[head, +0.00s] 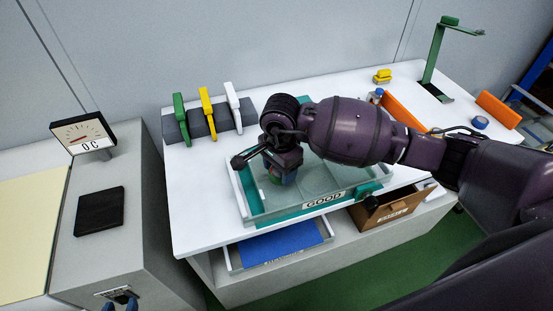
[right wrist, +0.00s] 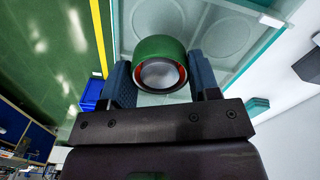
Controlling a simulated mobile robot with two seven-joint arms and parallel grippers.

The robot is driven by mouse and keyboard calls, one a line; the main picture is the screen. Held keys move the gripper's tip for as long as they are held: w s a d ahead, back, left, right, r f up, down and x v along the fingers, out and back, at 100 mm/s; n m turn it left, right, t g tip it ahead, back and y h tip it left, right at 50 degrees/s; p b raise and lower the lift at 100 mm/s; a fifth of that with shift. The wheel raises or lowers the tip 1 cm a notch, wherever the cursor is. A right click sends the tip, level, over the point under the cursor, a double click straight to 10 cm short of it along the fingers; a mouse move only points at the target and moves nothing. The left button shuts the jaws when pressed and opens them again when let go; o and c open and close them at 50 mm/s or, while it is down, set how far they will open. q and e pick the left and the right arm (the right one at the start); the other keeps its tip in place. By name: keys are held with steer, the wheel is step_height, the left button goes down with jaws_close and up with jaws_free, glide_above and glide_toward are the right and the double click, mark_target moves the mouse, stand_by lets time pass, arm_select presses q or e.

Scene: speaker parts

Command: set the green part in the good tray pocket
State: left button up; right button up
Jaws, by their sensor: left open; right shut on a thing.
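The green part (right wrist: 161,64) is a short green cylinder with a red ring and a grey domed face. My right gripper (right wrist: 160,82) is shut on it, with a blue finger on each side. In the head view my right gripper (head: 279,178) is over the left part of the good tray (head: 323,200), a teal tray with clear walls and a GOOD label. The part is mostly hidden there. Round tray pockets (right wrist: 229,36) show behind the part in the right wrist view; I cannot tell its height above them.
Green, yellow and white clamp-like tools (head: 207,110) stand in a grey rack behind the tray. A dial gauge (head: 83,134) and black pad (head: 100,211) are on the left cabinet. A cardboard box (head: 388,208) and blue-lined tray (head: 282,245) sit below. Orange dividers (head: 403,112) are right.

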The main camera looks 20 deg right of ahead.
mark_target(280, 193)
steer(key=shift+s+r, duration=0.1)
steer(key=shift+s, duration=0.1)
steer(key=shift+f+b, duration=0.25)
steer(key=shift+b, duration=0.1)
step_height(280, 193, down, 2)
steer(key=shift+f+b, duration=0.1)
steer(key=shift+b, duration=0.65)
steer(key=shift+f+b, duration=0.8)
steer(key=shift+f, duration=0.4)
arm_select(q)
steer(key=shift+g, duration=0.3)
steer(key=f, duration=0.2)
steer(key=s+f, duration=0.1)
steer(key=f, duration=0.2)
steer(key=shift+s+f, duration=0.1)
steer(key=shift+s, duration=0.1)
steer(key=shift+s+a+f, duration=0.1)
steer(key=shift+s, duration=0.2)
steer(key=shift+w+f+b, duration=0.2)
steer(key=shift+f+b, duration=0.15)
arm_select(e)
steer(key=shift+f, duration=0.55)
arm_select(q)
steer(key=shift+s+f, duration=0.15)
steer(key=shift+f, duration=0.15)
arm_select(e)
steer(key=shift+f, duration=0.3)
